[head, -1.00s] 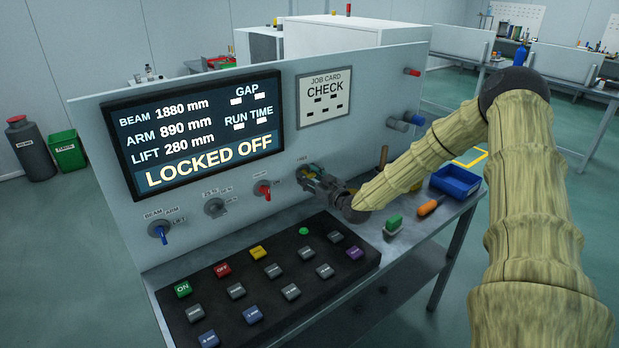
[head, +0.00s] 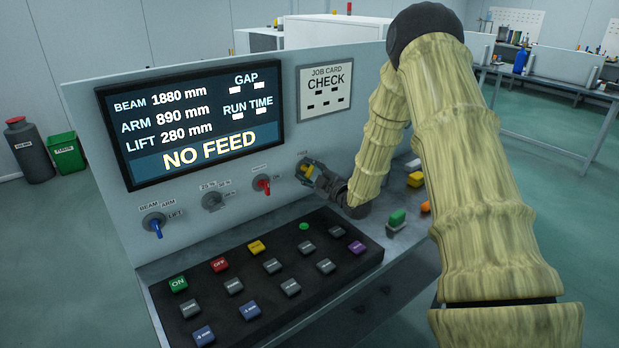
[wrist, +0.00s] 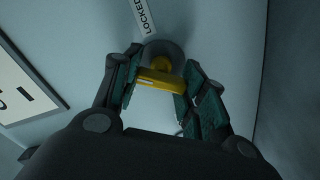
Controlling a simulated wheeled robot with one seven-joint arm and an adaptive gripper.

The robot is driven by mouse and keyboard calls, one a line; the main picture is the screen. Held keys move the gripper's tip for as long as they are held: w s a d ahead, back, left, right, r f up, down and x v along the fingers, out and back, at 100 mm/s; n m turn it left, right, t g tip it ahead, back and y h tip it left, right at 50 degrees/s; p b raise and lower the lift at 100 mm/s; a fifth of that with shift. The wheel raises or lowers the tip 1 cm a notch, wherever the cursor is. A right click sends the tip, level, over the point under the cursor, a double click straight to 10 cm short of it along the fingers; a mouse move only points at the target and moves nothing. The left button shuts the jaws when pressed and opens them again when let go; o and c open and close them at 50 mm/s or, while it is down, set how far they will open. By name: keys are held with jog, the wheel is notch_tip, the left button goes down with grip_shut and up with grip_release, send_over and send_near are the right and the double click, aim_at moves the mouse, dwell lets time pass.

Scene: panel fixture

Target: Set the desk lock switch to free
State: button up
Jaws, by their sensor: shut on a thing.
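The desk lock switch (head: 306,170) is a yellow handle on a round grey base at the right of the upright panel. In the wrist view its yellow handle (wrist: 160,79) lies between my two fingers, with a label reading LOCKED (wrist: 145,17) beyond it. My gripper (head: 313,174) is shut on the handle; it also shows in the wrist view (wrist: 158,88). The display (head: 190,118) reads NO FEED on its bottom line. My gripper hides part of the switch, and the word FREE cannot be read.
A red switch (head: 263,185), a grey knob (head: 213,200) and a blue switch (head: 155,226) sit left of my gripper. A black keypad (head: 322,225) with several coloured buttons lies below. A job card (head: 324,90) hangs above. A green-topped block (head: 397,218) stands at the right.

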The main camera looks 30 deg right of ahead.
jog(key=n+b, duration=0.3)
jog(key=n, duration=0.1)
jog(key=shift+f, duration=0.2)
jog(key=shift+n+b, duration=1.4)
jog(key=shift+n, duration=0.1)
jog(key=o, duration=1)
jog(key=shift+o, duration=0.2)
jog(key=shift+s, duration=0.15)
jog(key=s, duration=0.7)
jog(key=s+d, duration=0.1)
jog(key=s, duration=0.3)
jog(key=shift+s, duration=0.35)
